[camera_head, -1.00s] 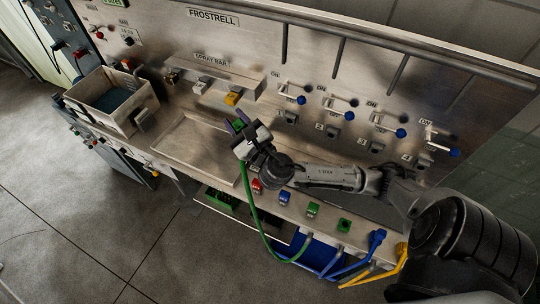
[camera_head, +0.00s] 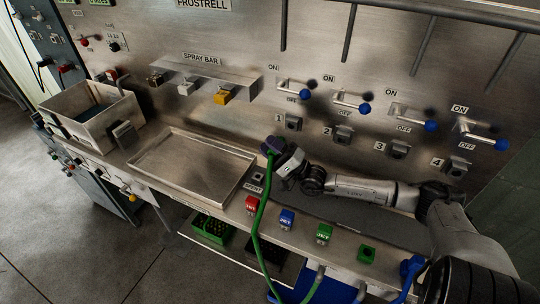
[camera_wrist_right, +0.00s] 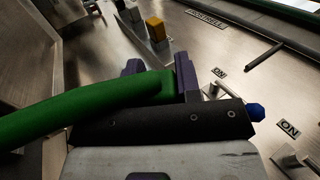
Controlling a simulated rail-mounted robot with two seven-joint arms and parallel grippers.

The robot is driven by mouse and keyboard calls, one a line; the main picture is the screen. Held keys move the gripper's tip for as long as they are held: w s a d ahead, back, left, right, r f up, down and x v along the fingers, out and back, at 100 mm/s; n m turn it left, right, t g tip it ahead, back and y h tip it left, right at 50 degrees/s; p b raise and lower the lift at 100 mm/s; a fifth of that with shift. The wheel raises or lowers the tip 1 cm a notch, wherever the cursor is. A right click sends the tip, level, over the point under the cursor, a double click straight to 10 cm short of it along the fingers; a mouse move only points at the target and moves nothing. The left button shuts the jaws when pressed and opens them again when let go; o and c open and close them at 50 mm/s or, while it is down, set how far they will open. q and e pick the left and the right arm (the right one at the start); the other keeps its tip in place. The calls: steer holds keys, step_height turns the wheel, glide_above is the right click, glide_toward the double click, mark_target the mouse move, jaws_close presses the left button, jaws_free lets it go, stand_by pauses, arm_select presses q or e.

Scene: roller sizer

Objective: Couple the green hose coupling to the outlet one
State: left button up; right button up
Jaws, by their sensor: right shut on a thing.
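My right gripper (camera_head: 272,147) is shut on the green hose's coupling end and holds it up in front of the steel panel. In the right wrist view, the purple fingers (camera_wrist_right: 187,77) close around the green end (camera_wrist_right: 155,84); the coupling's front is hidden behind them. The green hose (camera_head: 259,220) hangs down over the counter's front edge. The outlet numbered 1 (camera_head: 293,123) is on the panel, a little right of and above the gripper, with a gap between them in the picture. Its blue-knobbed valve handle (camera_head: 304,93) is above it. My left gripper is not in view.
Further outlets, numbered 2 (camera_head: 343,134), 3 (camera_head: 398,149) and 4 (camera_head: 459,166), are to the right. Red (camera_head: 252,204), blue (camera_head: 287,219) and green (camera_head: 324,234) JET blocks line the counter front. A shallow tray (camera_head: 246,186) lies to the left.

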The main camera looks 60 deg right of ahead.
steer(key=shift+d+f, duration=0.1)
steer(key=shift+f, duration=0.05)
steer(key=shift+f, duration=0.1)
steer(key=shift+d+f+b, duration=0.1)
steer(key=shift+d+b, duration=0.6)
steer(key=shift+b, duration=0.15)
steer(key=shift+w+d+b, duration=0.2)
steer(key=shift+d+b, duration=0.5)
steer(key=shift+d, duration=0.35)
steer(key=shift+w+d+b, duration=0.2)
steer(key=shift+d+b, duration=0.5)
steer(key=shift+d, duration=0.35)
steer(key=shift+r, duration=0.2)
steer(key=shift+b, duration=0.4)
